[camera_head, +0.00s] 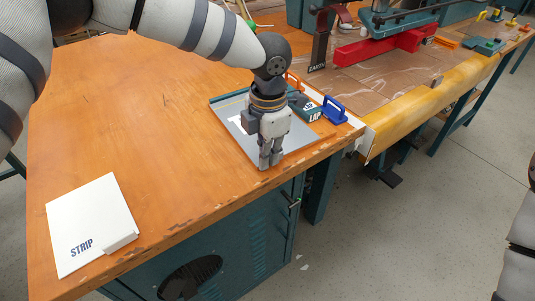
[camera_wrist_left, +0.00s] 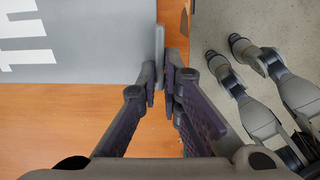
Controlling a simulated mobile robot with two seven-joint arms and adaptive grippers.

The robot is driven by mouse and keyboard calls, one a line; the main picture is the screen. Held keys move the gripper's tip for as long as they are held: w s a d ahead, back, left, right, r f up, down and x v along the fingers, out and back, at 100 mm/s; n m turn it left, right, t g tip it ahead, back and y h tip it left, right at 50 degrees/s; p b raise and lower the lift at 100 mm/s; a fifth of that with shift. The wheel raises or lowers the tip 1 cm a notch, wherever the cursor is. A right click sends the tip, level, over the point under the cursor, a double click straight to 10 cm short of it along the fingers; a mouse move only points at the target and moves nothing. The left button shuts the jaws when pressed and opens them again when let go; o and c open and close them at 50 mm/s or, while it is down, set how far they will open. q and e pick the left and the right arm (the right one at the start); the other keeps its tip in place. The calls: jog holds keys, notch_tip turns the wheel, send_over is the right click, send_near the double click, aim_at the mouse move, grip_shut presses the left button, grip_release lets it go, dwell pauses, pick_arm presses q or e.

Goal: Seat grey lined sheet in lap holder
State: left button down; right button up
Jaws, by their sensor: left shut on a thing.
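The grey sheet (camera_head: 230,108) with white marks lies flat on the wooden bench near its front right corner. In the left wrist view the sheet (camera_wrist_left: 90,50) fills the upper left, with thick white lines at its far left. My left gripper (camera_head: 270,162) points down at the sheet's front edge. Its fingers (camera_wrist_left: 163,82) are shut on a thin grey upright piece (camera_wrist_left: 159,45) at the sheet's right edge. Whether this piece belongs to the sheet is unclear. The lap holder (camera_head: 308,112), dark with white lettering, stands just behind, partly hidden by my gripper. My right gripper is out of view.
A blue clamp (camera_head: 334,110) and a partly hidden orange clamp (camera_head: 294,81) stand by the lap holder. A white board marked STRIP (camera_head: 90,215) lies at the bench's front left. The bench's middle left is clear. A yellow-edged bench (camera_head: 425,100) adjoins at right.

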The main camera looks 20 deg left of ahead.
pick_arm(q)
jog(key=shift+a+f, duration=0.35)
jog(key=shift+f, duration=0.15)
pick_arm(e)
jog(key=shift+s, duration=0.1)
pick_arm(q)
jog(key=c, duration=1.7)
grip_release()
jog(key=shift+w+r, duration=0.1)
jog(key=shift+r, duration=0.05)
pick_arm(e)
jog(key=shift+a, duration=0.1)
pick_arm(q)
jog(key=shift+d+r, duration=0.1)
